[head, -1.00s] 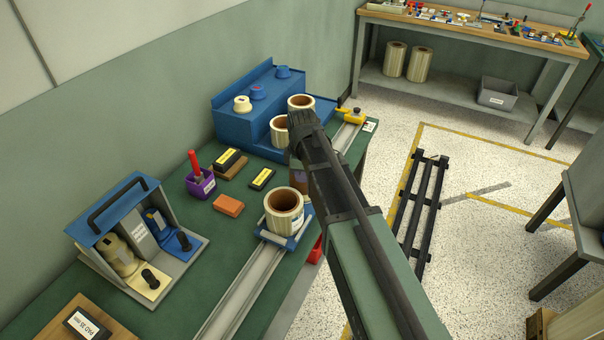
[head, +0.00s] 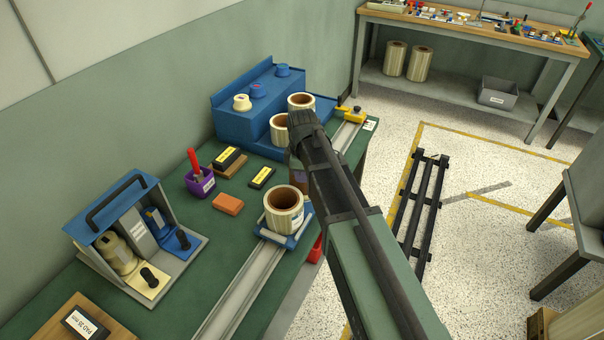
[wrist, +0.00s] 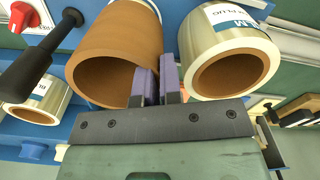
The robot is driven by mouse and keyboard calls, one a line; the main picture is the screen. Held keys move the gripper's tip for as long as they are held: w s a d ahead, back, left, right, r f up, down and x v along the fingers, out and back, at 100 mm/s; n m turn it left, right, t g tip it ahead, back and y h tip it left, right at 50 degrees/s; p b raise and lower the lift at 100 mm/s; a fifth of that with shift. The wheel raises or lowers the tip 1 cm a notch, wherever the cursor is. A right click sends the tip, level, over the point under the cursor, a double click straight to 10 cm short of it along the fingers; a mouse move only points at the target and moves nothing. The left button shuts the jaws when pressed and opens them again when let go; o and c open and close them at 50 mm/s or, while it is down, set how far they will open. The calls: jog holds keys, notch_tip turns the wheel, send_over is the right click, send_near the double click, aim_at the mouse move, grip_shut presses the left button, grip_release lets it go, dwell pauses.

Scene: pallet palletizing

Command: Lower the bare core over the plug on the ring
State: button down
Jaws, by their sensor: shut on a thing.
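In the wrist view my gripper (wrist: 160,85) has purple-padded fingers shut on the near rim of a brown bare core (wrist: 108,45). One finger shows against the core's opening and the other lies outside its wall. The core's open end faces the camera. In the head view my arm hides the gripper and most of the core; only a small brownish patch shows beside the arm. I cannot make out the ring or a plug on it. A white plug (head: 242,102) and blue plugs (head: 258,90) stand on the blue stepped stand (head: 235,125).
A labelled roll (wrist: 230,55) is close right of the core in the wrist view, and another roll (wrist: 35,105) is at left beside a black handle (wrist: 38,62). In the head view a roll (head: 284,212) sits on a blue rail carriage. The bench holds a purple cup (head: 202,184).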

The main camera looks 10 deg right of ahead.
jog(key=shift+f+b, duration=1)
jog(key=shift+f, duration=0.2)
jog(key=shift+f, duration=0.1)
jog(key=shift+f, duration=0.15)
jog(key=shift+f+b, duration=0.15)
jog(key=shift+b, duration=0.25)
jog(key=shift+f, duration=0.15)
jog(key=c, duration=1.2)
grip_release()
